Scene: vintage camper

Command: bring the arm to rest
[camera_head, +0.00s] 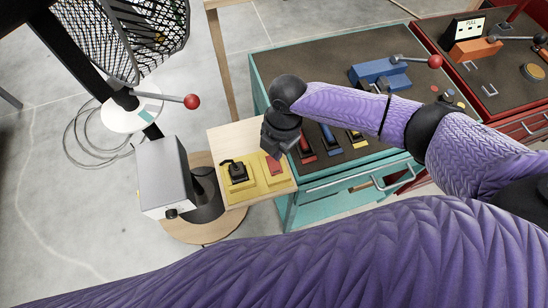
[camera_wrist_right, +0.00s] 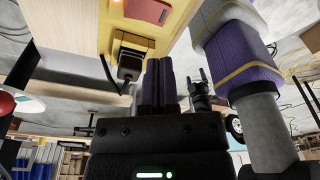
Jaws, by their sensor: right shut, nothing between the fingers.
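My right arm comes in from the right in the head view, bent over the teal cabinet (camera_head: 270,78). Its black gripper (camera_head: 280,140) is above the right part of a small wooden board (camera_head: 232,136), close to a yellow control box. In the right wrist view, the two dark fingers (camera_wrist_right: 158,84) are together with nothing between them. The yellow box (camera_head: 256,187) carries a black switch (camera_head: 237,172) and a red button (camera_head: 273,165). The red button (camera_wrist_right: 148,10) and black switch (camera_wrist_right: 130,58) also show in the wrist view. My left gripper is not seen.
A grey box (camera_head: 165,175) stands left of the board. Beyond it are a red-knobbed lever (camera_head: 192,101) and a black wire basket (camera_head: 135,35). A blue lever unit (camera_head: 380,74) is on the teal cabinet, with a red cabinet (camera_head: 480,75) at right.

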